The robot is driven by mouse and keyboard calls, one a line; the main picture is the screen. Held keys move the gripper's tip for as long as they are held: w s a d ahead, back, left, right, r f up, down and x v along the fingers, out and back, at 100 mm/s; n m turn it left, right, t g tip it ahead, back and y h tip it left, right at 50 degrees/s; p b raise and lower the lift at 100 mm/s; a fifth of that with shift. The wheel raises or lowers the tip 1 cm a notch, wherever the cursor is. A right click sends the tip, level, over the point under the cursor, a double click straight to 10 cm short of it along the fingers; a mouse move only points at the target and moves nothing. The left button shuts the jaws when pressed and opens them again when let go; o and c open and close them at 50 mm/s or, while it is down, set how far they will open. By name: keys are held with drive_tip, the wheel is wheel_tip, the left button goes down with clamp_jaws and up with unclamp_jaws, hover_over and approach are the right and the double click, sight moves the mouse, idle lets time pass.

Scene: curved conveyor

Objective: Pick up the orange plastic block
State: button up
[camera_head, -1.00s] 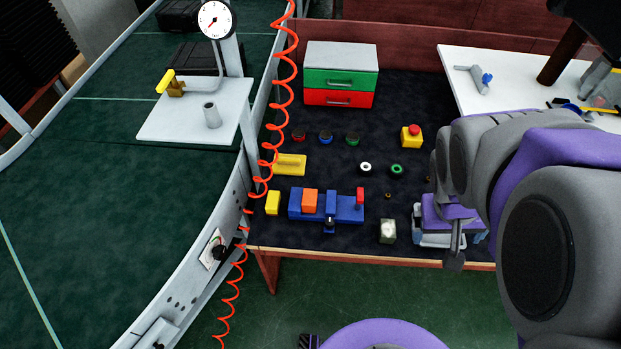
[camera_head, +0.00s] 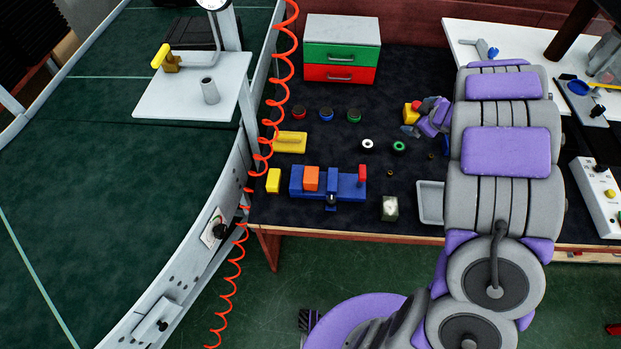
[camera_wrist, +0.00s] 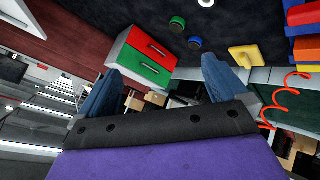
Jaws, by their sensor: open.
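The orange block (camera_head: 311,178) sits upright on the left part of a blue fixture (camera_head: 346,186) on the dark workbench. In the wrist view an orange block (camera_wrist: 303,14) shows at the upper right edge, partly cut off by the frame. My gripper (camera_head: 417,120) is beside the yellow box with a red button, to the right of and farther back than the orange block. In the wrist view my gripper (camera_wrist: 160,90) has its two blue fingers wide apart with nothing between them held. The arm covers part of the bench on the right.
A red-and-green drawer unit (camera_head: 341,52) stands at the back. A coiled orange hose (camera_head: 270,140) hangs left of the bench. A yellow block (camera_head: 273,180) is left of the fixture. A grey tray (camera_head: 430,203) is at the right front. The bench behind the fixture has free room.

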drive_tip(key=s+a+f+n+g+y, duration=0.3)
drive_tip(key=s+a+f+y, duration=0.25)
drive_tip(key=a+f, duration=0.4)
drive_tip(key=n+g+y, duration=0.1)
drive_tip(key=g+y, duration=0.2)
drive_tip(key=y, duration=0.1)
approach(313, 175)
drive_tip(key=b+x, duration=0.4)
drive_tip(key=x, duration=0.4)
drive_tip(key=shift+w+a+f, duration=0.15)
drive_tip(key=shift+a, duration=0.05)
drive_tip(key=c, duration=1)
